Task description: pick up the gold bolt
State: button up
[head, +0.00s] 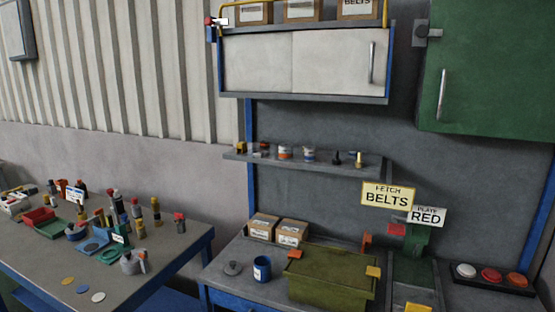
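A small upright gold piece (359,159) stands near the right end of the grey wall shelf (300,166), beside a dark piece (336,158). It may be the gold bolt, but it is too small to be sure. A gold-brown item (241,148) sits at the shelf's left end. Several upright pieces with gold or yellow parts, such as one on the left table (156,211), are also too small to identify. My gripper is not in view.
The left table (185,240) is crowded with small parts and trays. The right bench holds a blue mug (262,268), two cardboard boxes (277,229), an olive bin (330,280) and a button panel (492,278). A white cabinet (300,62) hangs above the shelf; a green cabinet (490,70) hangs right.

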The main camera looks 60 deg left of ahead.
aim_at(359, 164)
jog(key=u, duration=1.75)
